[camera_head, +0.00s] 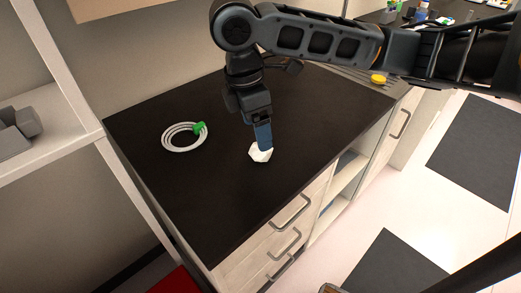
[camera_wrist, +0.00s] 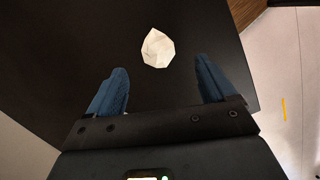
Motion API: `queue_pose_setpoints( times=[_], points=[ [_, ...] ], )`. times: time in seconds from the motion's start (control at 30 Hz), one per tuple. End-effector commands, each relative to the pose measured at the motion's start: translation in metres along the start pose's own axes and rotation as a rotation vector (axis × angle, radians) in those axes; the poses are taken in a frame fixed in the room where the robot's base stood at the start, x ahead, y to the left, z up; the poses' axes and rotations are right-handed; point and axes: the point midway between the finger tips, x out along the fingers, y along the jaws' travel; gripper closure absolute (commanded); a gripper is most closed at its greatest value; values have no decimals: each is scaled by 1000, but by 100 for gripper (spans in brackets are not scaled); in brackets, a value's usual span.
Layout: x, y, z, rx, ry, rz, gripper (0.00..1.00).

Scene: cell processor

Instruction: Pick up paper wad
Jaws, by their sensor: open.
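The paper wad (camera_head: 261,155) is a small white crumpled lump on the black countertop (camera_head: 195,200), near the middle of the counter. In the wrist view the paper wad (camera_wrist: 158,48) lies ahead of the fingertips, roughly centred between them and apart from both. My gripper (camera_head: 263,138) points down over the counter, just behind the wad in the head view. Its two blue fingers are spread wide with nothing between them in the wrist view (camera_wrist: 162,80). In the head view the fingers overlap the wad's upper edge, and I cannot tell the exact height gap.
A yellow round object (camera_head: 378,79) sits at the right back. A shelf with grey blocks (camera_head: 18,128) stands at the left. The counter's front part is clear.

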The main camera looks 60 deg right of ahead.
Motion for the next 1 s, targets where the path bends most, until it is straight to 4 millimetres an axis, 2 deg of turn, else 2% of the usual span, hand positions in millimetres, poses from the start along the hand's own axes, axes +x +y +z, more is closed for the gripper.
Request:
queue_pose_setpoints(
  times=[0.5,0.77,1.0],
  points=[
    [60,4,2,1,2,0,16],
    [63,4,1,0,4,1,16],
    [63,4,1,0,4,1,37]
  ],
)
